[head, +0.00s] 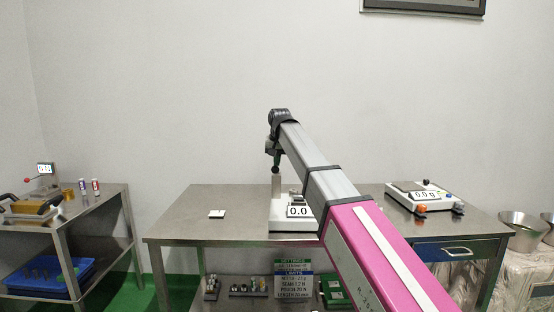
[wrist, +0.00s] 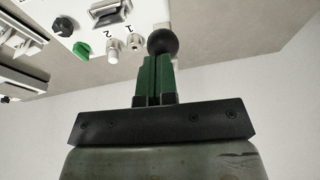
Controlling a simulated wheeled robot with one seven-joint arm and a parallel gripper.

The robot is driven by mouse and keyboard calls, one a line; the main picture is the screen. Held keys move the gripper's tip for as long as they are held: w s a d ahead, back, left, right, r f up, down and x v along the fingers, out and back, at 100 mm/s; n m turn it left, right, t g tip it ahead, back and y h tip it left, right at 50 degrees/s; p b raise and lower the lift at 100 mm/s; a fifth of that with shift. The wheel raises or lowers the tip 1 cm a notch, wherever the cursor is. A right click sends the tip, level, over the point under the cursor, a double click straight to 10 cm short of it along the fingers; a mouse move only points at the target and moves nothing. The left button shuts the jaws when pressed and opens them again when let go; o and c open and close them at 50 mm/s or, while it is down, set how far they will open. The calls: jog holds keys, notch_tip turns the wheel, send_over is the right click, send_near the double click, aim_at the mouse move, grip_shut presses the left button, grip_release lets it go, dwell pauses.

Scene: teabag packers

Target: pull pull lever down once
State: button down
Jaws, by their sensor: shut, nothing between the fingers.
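The pull lever shows as a round black knob (wrist: 163,41) in the wrist view, right at the tips of my green fingers (wrist: 157,60). The fingers are shut together below the knob in the picture, with nothing between them. Whether they touch the knob I cannot tell. The lever's shaft is hidden, and my arm covers part of the tester.
The tester stands on a steel table (head: 180,218) with a small white plate (head: 217,214) at left. The wrist view shows a green button (wrist: 81,50) and a black dial (wrist: 64,26) on the white panel. A steel cart (head: 90,212) stands at far left.

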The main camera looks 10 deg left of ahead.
jog(key=s+f+t, duration=0.1)
jog(key=f+t, duration=0.2)
jog(key=f, duration=0.3)
jog(key=s+f+t+y, duration=0.1)
jog(key=s+f+t, duration=0.1)
jog(key=f, duration=0.3)
jog(key=shift+d+f+t, duration=0.35)
jog(key=shift+f+t, duration=0.05)
jog(key=shift+t, duration=0.3)
jog(key=shift+f, duration=0.15)
jog(key=v, duration=1.4)
jog(key=shift+w+d+r, duration=0.3)
jog(key=shift+d, duration=0.05)
